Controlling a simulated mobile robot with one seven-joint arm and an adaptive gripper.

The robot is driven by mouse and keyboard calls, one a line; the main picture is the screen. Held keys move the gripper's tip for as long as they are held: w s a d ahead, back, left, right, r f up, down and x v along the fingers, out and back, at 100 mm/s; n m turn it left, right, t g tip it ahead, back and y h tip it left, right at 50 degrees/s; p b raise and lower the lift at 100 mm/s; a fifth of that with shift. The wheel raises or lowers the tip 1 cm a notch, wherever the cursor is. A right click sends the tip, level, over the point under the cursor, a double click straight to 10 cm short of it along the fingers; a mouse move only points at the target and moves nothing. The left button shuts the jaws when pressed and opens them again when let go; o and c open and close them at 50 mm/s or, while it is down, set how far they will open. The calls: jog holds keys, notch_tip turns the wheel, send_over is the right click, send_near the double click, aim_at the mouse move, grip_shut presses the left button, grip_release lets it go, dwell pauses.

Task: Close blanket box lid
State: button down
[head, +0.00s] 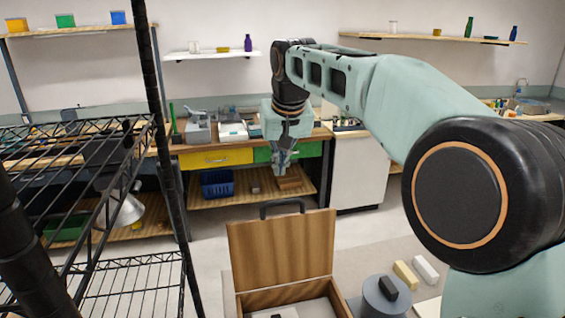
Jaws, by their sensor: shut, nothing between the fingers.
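The blanket box (262,300) is a wooden box at the bottom centre of the head view, cut off by the lower edge. Its wooden lid (282,250) stands open, raised at the back of the box, with a dark handle (282,208) on its top edge. Something pale lies inside the box, mostly out of frame. My gripper (281,168) points down above and beyond the lid. It is shut and empty, and appears apart from the handle.
A grey round container (384,297) and small yellow and white blocks sit right of the box. A black wire rack (130,285) stands at the left. Behind is a workbench with a yellow drawer (216,158) and a lower shelf holding a blue basket (217,183).

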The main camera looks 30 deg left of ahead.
notch_tip(320, 180, down, 6)
jog(key=p, duration=0.1)
jog(key=shift+s+d+f, duration=0.2)
jog(key=shift+s+d, duration=0.25)
jog(key=shift+f, duration=0.1)
dwell(0.5)
